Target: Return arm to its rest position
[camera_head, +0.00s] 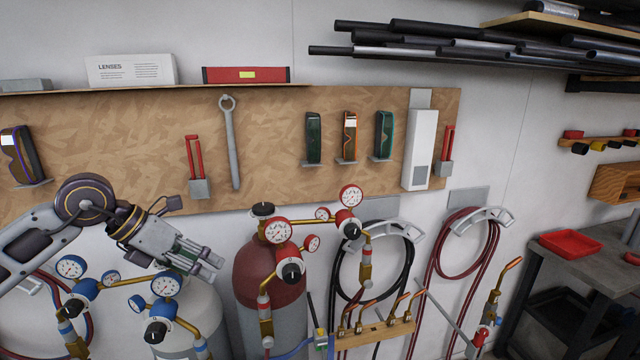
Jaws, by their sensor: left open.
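My left gripper (205,262) comes in from the left on my left arm (45,232). Its fingers are apart and I see nothing between them. It hangs in front of the white gas cylinder (198,315), above the blue-rimmed gauges (166,284), and to the left of the red gas cylinder (262,268). From this view I cannot tell whether it touches the cylinder. My right gripper is not in view.
A wooden pegboard (270,130) with a wrench (231,150) and goggles hangs behind. Hoses (375,265) and torches hang at the right. Dark pipes (440,40) lie on a rack at upper right. A grey workbench (590,250) with a red tray (571,243) stands far right.

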